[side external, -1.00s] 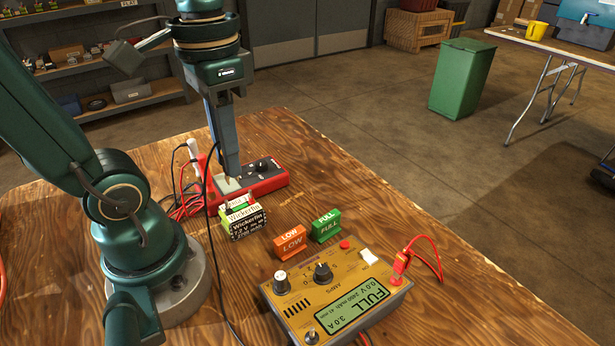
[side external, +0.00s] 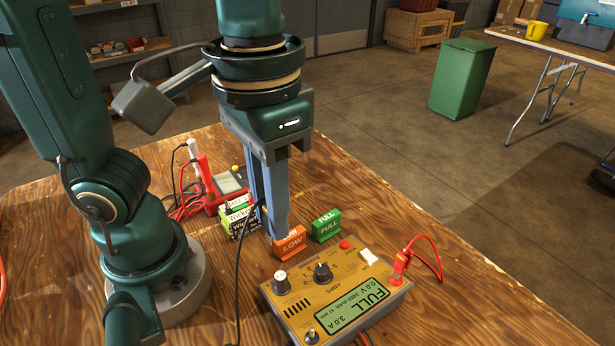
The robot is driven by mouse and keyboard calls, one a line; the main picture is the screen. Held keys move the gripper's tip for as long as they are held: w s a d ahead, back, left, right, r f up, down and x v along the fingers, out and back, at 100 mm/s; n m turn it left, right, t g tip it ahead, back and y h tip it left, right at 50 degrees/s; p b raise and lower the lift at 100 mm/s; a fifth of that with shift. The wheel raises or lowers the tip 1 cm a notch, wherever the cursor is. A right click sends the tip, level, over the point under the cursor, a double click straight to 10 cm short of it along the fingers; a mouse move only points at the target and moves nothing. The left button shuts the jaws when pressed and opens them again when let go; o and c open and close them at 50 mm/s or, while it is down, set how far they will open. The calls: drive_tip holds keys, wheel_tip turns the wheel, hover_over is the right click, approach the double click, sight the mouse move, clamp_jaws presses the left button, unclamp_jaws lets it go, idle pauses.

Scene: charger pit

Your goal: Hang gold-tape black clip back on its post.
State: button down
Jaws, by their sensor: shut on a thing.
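My gripper (side external: 272,230) points down beside the orange LOW block (side external: 291,246), covering part of its top edge. A black cable (side external: 239,275) runs from the fingers down to the bottom edge of the picture. It follows the gripper, so the jaws appear shut on the black clip at its end. The clip itself and its gold tape are hidden by the fingers. A red clip (side external: 400,263) with a red lead sits at the right end of the yellow charger (side external: 325,281). I cannot make out the black clip's post.
A green FULL block (side external: 326,226) stands right of the orange one. A labelled battery pack (side external: 236,217) is left of my gripper. The wooden table (side external: 450,300) is clear at the right.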

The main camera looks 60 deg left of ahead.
hover_over(312, 329)
drive_tip(key=shift+f, duration=0.75)
drive_tip(key=shift+f, duration=3.5)
drive_tip(key=shift+f, duration=0.25)
drive_tip(key=c, duration=0.7)
unclamp_jaws()
